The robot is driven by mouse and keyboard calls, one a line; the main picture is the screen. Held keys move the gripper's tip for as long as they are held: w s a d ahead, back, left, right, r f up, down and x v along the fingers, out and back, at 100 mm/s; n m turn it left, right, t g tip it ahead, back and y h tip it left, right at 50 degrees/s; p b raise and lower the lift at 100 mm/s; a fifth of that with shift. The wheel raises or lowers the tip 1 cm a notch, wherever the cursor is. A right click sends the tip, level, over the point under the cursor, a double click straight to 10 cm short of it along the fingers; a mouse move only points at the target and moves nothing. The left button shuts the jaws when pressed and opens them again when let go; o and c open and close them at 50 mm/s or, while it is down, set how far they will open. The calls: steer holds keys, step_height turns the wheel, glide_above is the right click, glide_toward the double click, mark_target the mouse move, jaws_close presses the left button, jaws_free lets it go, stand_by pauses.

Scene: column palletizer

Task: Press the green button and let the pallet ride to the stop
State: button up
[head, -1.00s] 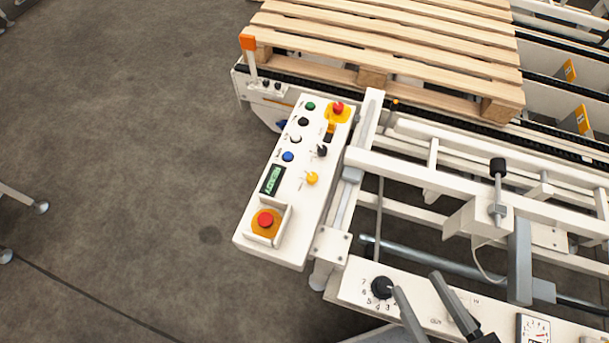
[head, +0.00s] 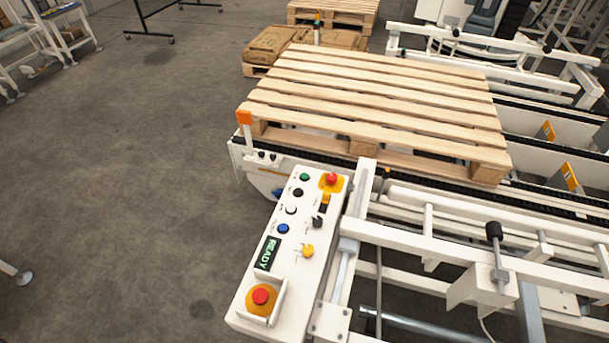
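The green button (head: 304,177) is at the far end of a white control panel (head: 293,262), beside a red mushroom button on a yellow plate (head: 331,181). The panel's small green display (head: 268,252) reads READY. The wooden pallet (head: 375,95) is empty and lies flat across the black conveyor chains (head: 400,177) beyond the panel. An upright post with an orange tip (head: 244,118) stands close to the pallet's near left corner; I cannot tell whether they touch. My gripper is out of view.
Black, white and blue buttons (head: 283,229), a yellow knob (head: 307,251) and a second red mushroom button (head: 261,296) share the panel. White rails (head: 470,238) and a black-topped lever (head: 493,232) are at right. Stacked brown sacks (head: 272,46) lie beyond the pallet.

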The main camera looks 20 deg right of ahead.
jaws_close()
stand_by(1.5)
